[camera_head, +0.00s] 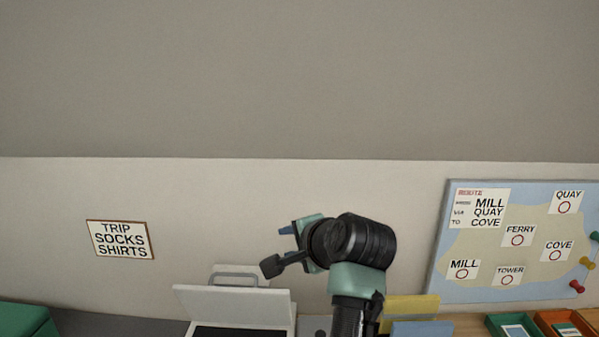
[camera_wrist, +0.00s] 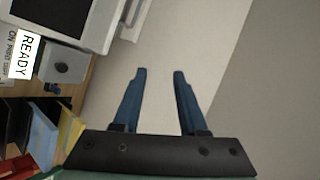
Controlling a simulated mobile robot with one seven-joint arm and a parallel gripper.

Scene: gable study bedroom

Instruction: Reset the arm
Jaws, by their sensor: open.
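My gripper (camera_wrist: 158,72) shows in the wrist view with its two blue fingers apart and nothing between them. Behind the fingers is bare pale wall. In the head view my arm rises from the bottom, right of centre, and bends left at the wrist. My gripper is seen side-on there, and its fingertips are mostly hidden by its own body. It is in the air in front of the wall and touches nothing that I can see.
A white lidded machine (camera_head: 233,305) stands left of my arm. Yellow (camera_head: 411,307) and blue (camera_head: 422,329) folders stand to its right. A map board (camera_head: 437,271) with pins leans at the right, above small trays (camera_head: 493,325). A sign (camera_head: 123,239) hangs left. Above is clear.

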